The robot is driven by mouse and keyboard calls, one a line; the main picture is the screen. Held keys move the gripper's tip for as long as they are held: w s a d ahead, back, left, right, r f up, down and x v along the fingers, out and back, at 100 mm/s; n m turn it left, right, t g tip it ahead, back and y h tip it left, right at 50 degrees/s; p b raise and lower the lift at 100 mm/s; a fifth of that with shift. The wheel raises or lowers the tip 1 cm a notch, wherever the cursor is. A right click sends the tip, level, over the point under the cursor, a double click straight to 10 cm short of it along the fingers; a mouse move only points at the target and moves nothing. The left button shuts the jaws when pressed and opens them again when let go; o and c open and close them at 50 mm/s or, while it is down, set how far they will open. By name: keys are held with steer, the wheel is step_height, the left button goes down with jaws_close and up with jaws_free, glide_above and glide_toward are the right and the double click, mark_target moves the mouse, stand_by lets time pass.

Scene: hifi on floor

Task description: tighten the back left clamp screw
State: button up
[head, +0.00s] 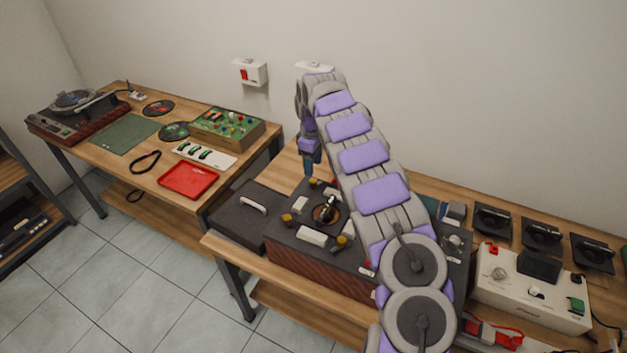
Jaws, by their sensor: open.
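A dark wood-sided hi-fi unit (330,271) stands on the right-hand bench, with a round metal part (325,211) in the middle of its top. Yellow-brown clamp screws sit around this part: a front left one (287,218) and a front right one (342,241). The back left clamp screw (313,181) shows small at the rear, just below my gripper. My gripper (311,168) points down, open, with its tip close above that screw. I cannot tell whether it touches. My arm hides the unit's back right part.
A dark lid or panel (240,212) with a white handle lies left of the unit. A white device (530,292) and several black stands (541,235) are at right. The left bench holds a turntable (75,110) and a red tray (188,180). The wall is close behind.

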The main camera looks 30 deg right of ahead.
mark_target(313, 180)
step_height(313, 180, down, 6)
steer(key=shift+r+b, duration=0.2)
steer(key=shift+b, duration=0.25)
steer(key=shift+d+f, duration=0.4)
steer(key=shift+f, duration=0.1)
steer(key=shift+a, duration=0.25)
steer(key=shift+a+r, duration=0.1)
steer(key=shift+a, duration=0.1)
steer(key=shift+c, duration=1.2)
steer(key=shift+d, duration=0.15)
jaws_close()
